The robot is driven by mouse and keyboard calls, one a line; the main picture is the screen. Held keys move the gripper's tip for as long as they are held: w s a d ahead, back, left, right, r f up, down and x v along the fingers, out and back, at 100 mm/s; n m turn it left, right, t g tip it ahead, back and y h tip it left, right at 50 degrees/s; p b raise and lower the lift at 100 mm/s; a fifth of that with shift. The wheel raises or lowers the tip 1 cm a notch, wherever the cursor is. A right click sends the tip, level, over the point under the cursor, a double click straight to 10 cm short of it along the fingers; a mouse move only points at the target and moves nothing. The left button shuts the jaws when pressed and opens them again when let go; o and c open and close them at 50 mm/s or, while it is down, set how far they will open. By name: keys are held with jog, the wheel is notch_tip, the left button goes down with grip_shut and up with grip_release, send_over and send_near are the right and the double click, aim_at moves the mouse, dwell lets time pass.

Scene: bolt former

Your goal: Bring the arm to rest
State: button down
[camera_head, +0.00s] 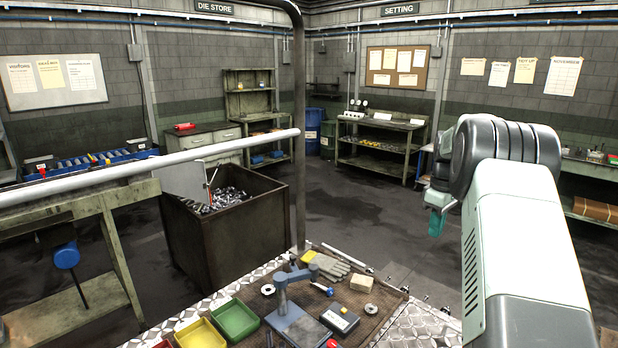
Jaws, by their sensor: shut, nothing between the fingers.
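My arm (515,230) rises from the lower right, and its thick grey joint (505,150) bends to the left at the top. My gripper (437,222) shows small and partly hidden at the left of that joint, with teal parts pointing down. It looks shut, with nothing seen held in it. It hangs in the air, apart from the bench top below it.
Below lies a bench with a brown mat (362,325), a blue-grey stand (290,290), gloves (328,264), a green tray (234,320) and a yellow tray (200,334). A grey post (299,130) and rail (200,150) stand left. A scrap bin (235,240) is behind.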

jog(key=s+a+r+m+t, duration=0.1)
jog(key=s+a+r+m, duration=0.1)
jog(key=s+a+r, duration=0.65)
jog(key=s+a+r+m+t, duration=0.1)
jog(key=s+a+r+t, duration=0.1)
jog(key=s+a+r, duration=0.65)
jog(key=s+a+m+t, duration=0.1)
jog(key=s+a+m, duration=0.1)
jog(key=s, duration=0.9)
jog(key=s+a+r+m+t, duration=0.1)
jog(key=s+a+m, duration=0.1)
jog(key=s, duration=1)
jog(key=shift+a, duration=0.85)
jog(key=shift+s, duration=0.1)
